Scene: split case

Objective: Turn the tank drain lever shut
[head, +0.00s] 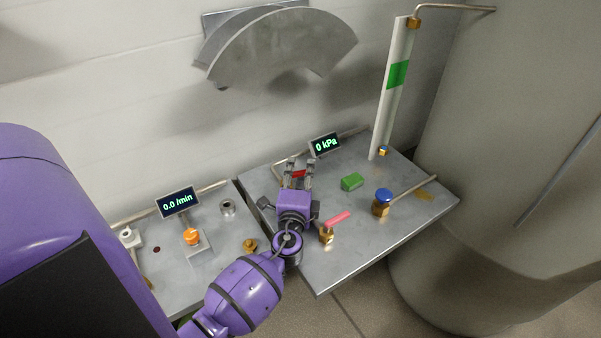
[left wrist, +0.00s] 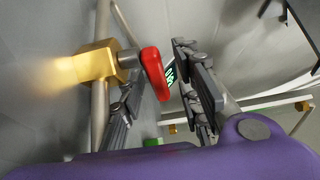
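A red lever (head: 298,174) shows between the two fingers of my left gripper (head: 300,166) at the rear left of the right metal panel. In the left wrist view this red lever (left wrist: 155,74) sits on a short stem from a brass valve body (left wrist: 97,63) on a pipe. The left gripper (left wrist: 157,66) is open around the lever, with a gap on the left finger's side; contact on the right is unclear. A second, pinkish-red lever (head: 337,218) sits on a brass valve near the panel's front. No label shows which is the tank drain. My right gripper is out of view.
The right panel (head: 300,270) also carries a green block (head: 352,181), a blue-capped brass valve (head: 382,201), a "0 kPa" display (head: 325,144) and a level tube (head: 396,85). A large tank (head: 480,190) stands at right. The left panel has an orange knob (head: 191,237).

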